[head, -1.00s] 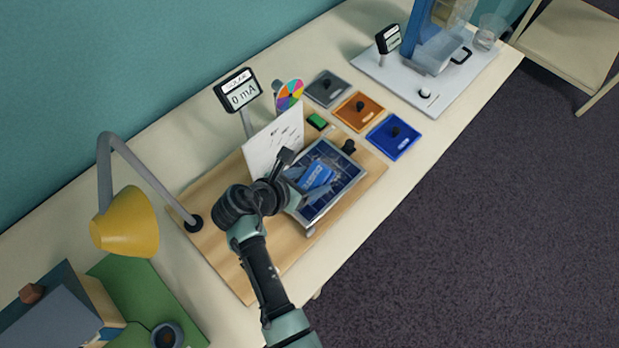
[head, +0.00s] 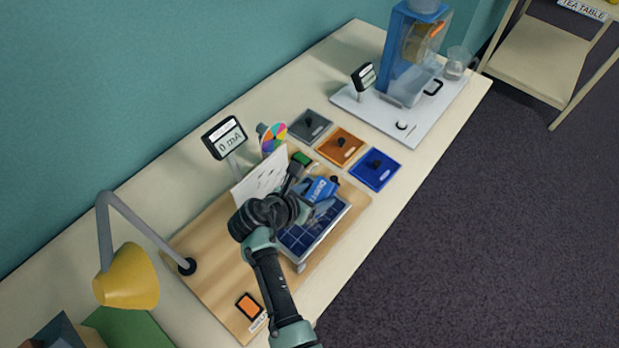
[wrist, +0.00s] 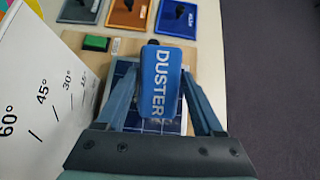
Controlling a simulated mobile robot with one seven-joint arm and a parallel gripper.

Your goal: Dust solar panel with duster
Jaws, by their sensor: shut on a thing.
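The solar panel (head: 302,240) is a dark blue gridded plate with a light frame, tilted on a wooden board. My gripper (head: 309,196) is over the panel's far part. It is shut on the blue duster (head: 323,188), and its fingers lie on both sides of it. In the wrist view the duster (wrist: 160,80) reads "DUSTER" and covers the middle of the panel (wrist: 124,75). I cannot tell whether the duster's underside touches the panel. The arm hides part of the panel in the head view.
A white angle card (head: 261,177) stands close left of the gripper. A meter (head: 224,138) reads 0 mA. A yellow lamp (head: 128,278) is at left. Grey, orange (head: 340,146) and blue (head: 375,168) plates lie beyond the board.

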